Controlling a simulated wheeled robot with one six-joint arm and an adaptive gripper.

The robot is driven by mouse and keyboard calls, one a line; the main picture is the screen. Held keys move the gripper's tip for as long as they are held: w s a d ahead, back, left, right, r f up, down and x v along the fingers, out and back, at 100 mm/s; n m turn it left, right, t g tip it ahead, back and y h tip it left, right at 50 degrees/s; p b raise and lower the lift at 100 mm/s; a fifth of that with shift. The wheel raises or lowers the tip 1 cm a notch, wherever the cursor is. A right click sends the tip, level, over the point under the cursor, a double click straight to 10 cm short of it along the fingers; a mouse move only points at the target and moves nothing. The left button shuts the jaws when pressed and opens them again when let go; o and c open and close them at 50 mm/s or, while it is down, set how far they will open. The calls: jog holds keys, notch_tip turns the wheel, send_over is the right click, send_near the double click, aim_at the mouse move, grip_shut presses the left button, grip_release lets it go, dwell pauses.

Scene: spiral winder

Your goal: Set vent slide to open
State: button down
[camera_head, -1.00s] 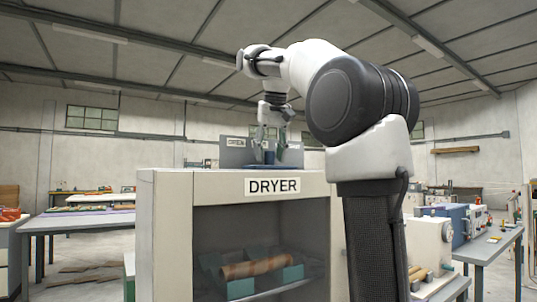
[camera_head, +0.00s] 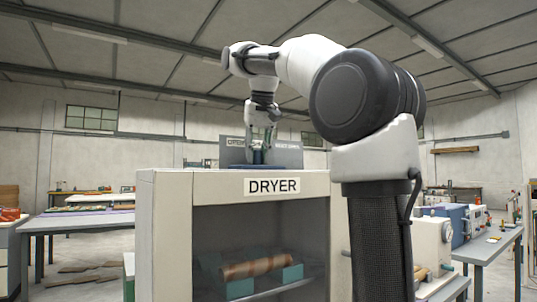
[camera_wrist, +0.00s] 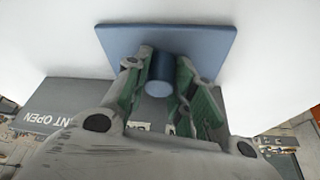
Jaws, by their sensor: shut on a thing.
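The vent slide is a flat blue plate (camera_wrist: 207,42) with a round blue knob (camera_wrist: 159,76), on top of the dryer (camera_head: 174,215). My gripper (camera_wrist: 160,88) is shut on the knob, its green-padded fingers on either side. A label at the plate's left end is partly hidden by my gripper; the wrist view shows the end of "VENT OPEN" (camera_wrist: 55,112). The right label is blurred.
The dryer's front window shows a brown striped roll (camera_head: 257,267) in a green tray (camera_head: 240,289). A long table (camera_head: 85,217) stands at the left and a bench with machines (camera_head: 485,245) at the right.

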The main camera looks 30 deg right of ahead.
jog(key=a, duration=0.4)
jog(key=shift+s, duration=0.1)
jog(key=c, duration=1.2)
grip_release()
jog(key=shift+a, duration=0.2)
jog(key=v, duration=1.2)
jog(key=shift+s, duration=0.15)
